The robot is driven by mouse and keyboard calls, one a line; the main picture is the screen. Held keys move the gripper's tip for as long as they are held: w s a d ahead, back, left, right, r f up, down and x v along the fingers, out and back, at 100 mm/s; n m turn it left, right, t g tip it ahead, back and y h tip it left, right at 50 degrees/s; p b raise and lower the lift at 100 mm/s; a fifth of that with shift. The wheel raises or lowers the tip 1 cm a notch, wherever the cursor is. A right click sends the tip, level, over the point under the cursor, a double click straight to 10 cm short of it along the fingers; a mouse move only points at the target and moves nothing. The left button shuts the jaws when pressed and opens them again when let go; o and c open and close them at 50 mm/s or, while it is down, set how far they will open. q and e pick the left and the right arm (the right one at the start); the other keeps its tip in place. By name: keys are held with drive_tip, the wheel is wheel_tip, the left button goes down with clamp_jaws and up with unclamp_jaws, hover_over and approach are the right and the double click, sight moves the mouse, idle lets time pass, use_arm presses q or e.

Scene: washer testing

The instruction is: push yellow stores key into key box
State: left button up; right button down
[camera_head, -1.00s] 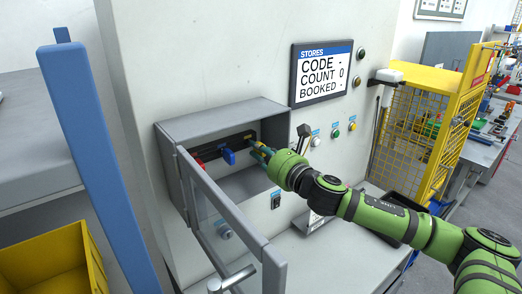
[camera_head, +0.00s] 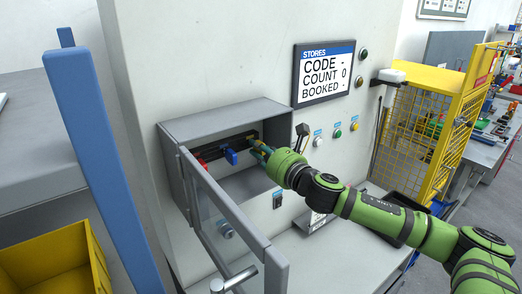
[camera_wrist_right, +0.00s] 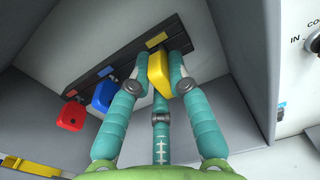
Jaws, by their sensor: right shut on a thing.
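The yellow stores key (camera_wrist_right: 159,72) is between the fingers of my right gripper (camera_wrist_right: 160,80), which is shut on it. In the right wrist view the key is close to the dark key strip on the back wall of the box, below a yellow-marked slot (camera_wrist_right: 156,41). I cannot tell whether it is in the slot. The grey key box (camera_head: 184,127) has its door (camera_head: 222,205) swung open. In the head view my right gripper (camera_head: 262,152) reaches into its right side. The fingers largely hide the key there. My left gripper is not in view.
A blue key (camera_wrist_right: 103,97) and a red key (camera_wrist_right: 72,115) hang on the same strip (camera_wrist_right: 126,58), left of the yellow one. The open door stands at the box's front left. Buttons are right of the box.

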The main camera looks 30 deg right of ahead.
drive_tip(key=shift+w, duration=0.5)
idle(0.5)
drive_tip(key=c, duration=1.1)
unclamp_jaws()
drive_tip(key=shift+s, duration=0.1)
drive_tip(key=s, duration=0.7)
drive_tip(key=shift+d, duration=0.25)
drive_tip(key=shift+s, duration=0.15)
